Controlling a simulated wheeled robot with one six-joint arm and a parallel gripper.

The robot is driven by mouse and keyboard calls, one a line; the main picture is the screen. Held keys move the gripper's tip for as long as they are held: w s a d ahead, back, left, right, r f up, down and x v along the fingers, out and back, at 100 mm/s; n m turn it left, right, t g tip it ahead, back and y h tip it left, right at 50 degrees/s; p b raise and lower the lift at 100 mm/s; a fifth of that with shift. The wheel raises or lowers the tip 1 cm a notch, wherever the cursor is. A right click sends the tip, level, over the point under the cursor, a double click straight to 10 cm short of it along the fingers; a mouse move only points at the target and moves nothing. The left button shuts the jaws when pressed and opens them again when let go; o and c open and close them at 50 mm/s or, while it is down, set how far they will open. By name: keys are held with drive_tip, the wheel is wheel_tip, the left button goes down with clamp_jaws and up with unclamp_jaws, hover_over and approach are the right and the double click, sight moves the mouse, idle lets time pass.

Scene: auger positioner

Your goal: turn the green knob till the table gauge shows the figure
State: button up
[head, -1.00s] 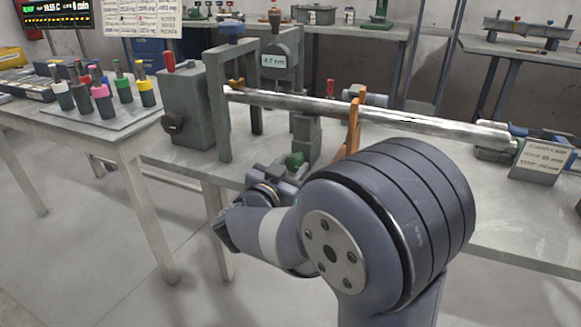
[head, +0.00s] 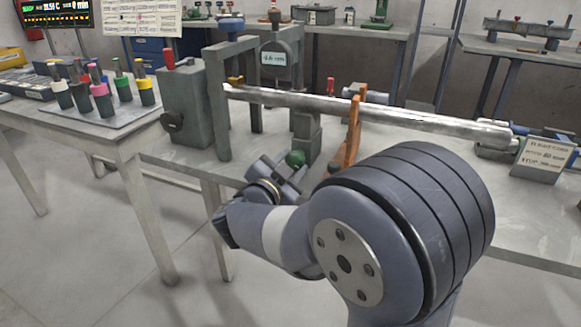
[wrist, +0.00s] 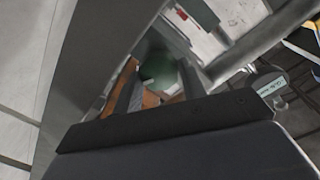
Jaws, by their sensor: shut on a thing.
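The green knob (head: 295,158) sits low at the front of the grey frame. My gripper (head: 286,171) is at it from the near side, shut on it. In the wrist view the green knob (wrist: 158,66) shows between the two fingers of my gripper (wrist: 157,82), partly hidden by them. The gauge (head: 273,60) stands on the frame above a long metal shaft (head: 370,111). Its lit display seems to read about -0.6 mm, but the digits are blurred. The gauge display (wrist: 272,88) is too small to read in the wrist view.
An orange bracket (head: 349,138) stands under the shaft, right of the knob. A small sign (head: 545,156) with a blurred figure stands at the right. A side table (head: 128,137) with coloured-top holders is on the left. Open floor lies in front.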

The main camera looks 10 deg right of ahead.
drive_tip(key=m+b, duration=0.2)
drive_tip(key=m, duration=0.4)
drive_tip(key=shift+f+b, duration=0.1)
drive_tip(key=shift+b, duration=0.3)
drive_tip(key=m+y+b, duration=0.1)
drive_tip(key=m+b, duration=0.2)
drive_tip(key=m, duration=0.2)
drive_tip(key=shift+s+d+m, duration=0.1)
drive_tip(key=shift+m, duration=0.2)
drive_tip(key=o, duration=1)
drive_tip(key=shift+c, duration=0.2)
drive_tip(key=shift+f, duration=0.1)
